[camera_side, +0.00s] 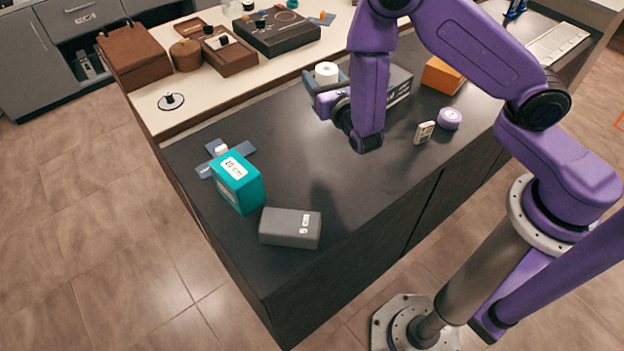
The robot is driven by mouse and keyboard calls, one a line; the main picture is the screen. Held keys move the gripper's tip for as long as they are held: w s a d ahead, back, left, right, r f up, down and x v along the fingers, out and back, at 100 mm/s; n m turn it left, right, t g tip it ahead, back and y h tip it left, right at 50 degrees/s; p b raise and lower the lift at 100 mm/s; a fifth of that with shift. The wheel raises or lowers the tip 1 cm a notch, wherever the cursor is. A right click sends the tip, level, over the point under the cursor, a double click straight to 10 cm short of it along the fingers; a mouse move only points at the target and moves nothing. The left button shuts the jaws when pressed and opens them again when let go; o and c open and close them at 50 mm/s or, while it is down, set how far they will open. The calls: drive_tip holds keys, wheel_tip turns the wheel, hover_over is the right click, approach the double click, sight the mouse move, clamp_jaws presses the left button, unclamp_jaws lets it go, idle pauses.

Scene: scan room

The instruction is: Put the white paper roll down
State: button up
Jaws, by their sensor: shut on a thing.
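The white paper roll (326,73) stands upright between the fingers of my gripper (326,80), near the far edge of the dark countertop (320,205). My gripper is shut on it, with one grey finger on each side. The roll's top and its dark centre hole show. Its lower part is hidden by the gripper, so I cannot tell how far it is above the surface.
A teal box (237,182), a grey box (290,228) and a flat blue-grey cross (235,158) are at the left. The middle is clear.

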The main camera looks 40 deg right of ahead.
drive_tip(key=s+a+n+y, duration=0.3)
drive_tip(key=s+y, duration=0.1)
drive_tip(key=s, duration=0.6)
drive_tip(key=s+a+n+y, duration=0.2)
drive_tip(key=s+y, duration=0.2)
drive_tip(key=s, duration=0.7)
drive_tip(key=w+a+f, duration=0.2)
drive_tip(key=w+f, duration=0.1)
drive_tip(key=w, duration=0.1)
drive_tip(key=w+a+f, duration=0.2)
drive_tip(key=w+f, duration=0.2)
drive_tip(key=w+a+f, duration=0.2)
drive_tip(key=w+f, duration=0.1)
drive_tip(key=w, duration=0.2)
drive_tip(key=shift+a+f, duration=0.15)
drive_tip(key=shift+f, duration=0.9)
drive_tip(key=shift+f, duration=0.15)
drive_tip(key=o, duration=1.1)
